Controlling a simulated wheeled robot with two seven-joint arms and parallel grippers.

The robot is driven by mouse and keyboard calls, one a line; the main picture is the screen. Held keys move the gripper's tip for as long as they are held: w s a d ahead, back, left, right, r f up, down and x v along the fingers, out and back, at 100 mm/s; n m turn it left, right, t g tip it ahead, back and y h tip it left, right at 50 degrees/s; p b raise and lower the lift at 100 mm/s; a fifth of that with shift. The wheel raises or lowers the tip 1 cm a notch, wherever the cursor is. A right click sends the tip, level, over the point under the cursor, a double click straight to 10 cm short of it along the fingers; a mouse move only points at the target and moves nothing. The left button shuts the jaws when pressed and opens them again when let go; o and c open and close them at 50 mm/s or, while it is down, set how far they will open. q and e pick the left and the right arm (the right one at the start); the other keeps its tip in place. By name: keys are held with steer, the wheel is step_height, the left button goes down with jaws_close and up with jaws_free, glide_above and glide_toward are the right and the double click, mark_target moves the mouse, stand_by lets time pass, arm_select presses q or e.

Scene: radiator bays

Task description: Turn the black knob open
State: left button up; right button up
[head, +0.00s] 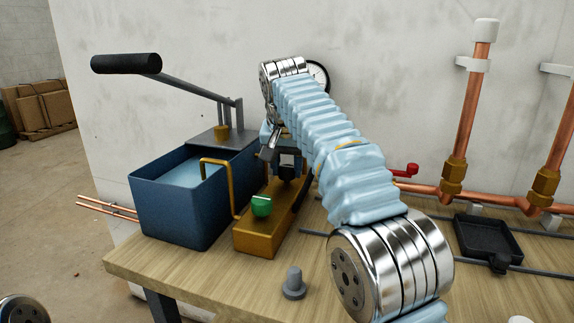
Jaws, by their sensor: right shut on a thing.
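A brass valve block (258,238) sits on the wooden bench beside the blue pump tank. A green knob (261,206) stands on its near end. My right gripper (285,172) is over the far part of the block, shut on the black knob. The knob is mostly hidden by the dark fingers and my sleeved arm, so I cannot make out its angle. My left gripper is out of view.
A blue tank (180,205) with a black-handled lever (125,64) stands left of the block. A grey peg (294,284) and a black tray (487,240) are on the bench (215,290). Copper pipes (467,115) and a red-handled valve (406,170) are behind, to the right.

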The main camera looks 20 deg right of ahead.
steer(key=n+y+p, duration=0.1)
steer(key=n, duration=0.2)
steer(key=shift+d+r+p, duration=0.1)
steer(key=shift+r+p, duration=0.05)
steer(key=shift+p, duration=0.15)
steer(key=shift+d+n+y+p, duration=0.1)
steer(key=shift+n+y+p, duration=0.3)
steer(key=shift+n, duration=0.6)
steer(key=n+y, duration=0.1)
steer(key=n, duration=0.1)
steer(key=shift+n, duration=0.3)
steer(key=shift+w+d+n+g+y, duration=0.1)
steer(key=shift+n+g+y, duration=0.45)
steer(key=shift+n, duration=1.35)
steer(key=shift+y, duration=0.25)
steer(key=o, duration=1.1)
steer(key=shift+c, duration=0.2)
